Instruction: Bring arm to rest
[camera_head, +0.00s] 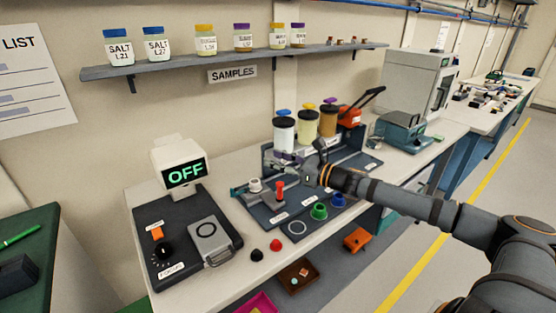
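My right arm (420,202) comes in from the right and reaches out over the bench. Its gripper (282,161) is above the dark board, in front of the lidded jars. The fingers are small and overlap the clutter behind them, so I cannot tell whether they are open or shut, or whether they hold anything. My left gripper is not in view.
A device with an OFF display (185,173) stands at the left of the bench. A dark board (262,214) carries a red-handled part (279,192) and green (319,212) and blue (338,200) knobs. Jars (284,134) stand behind. A shelf (230,62) hangs above. The floor at right is clear.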

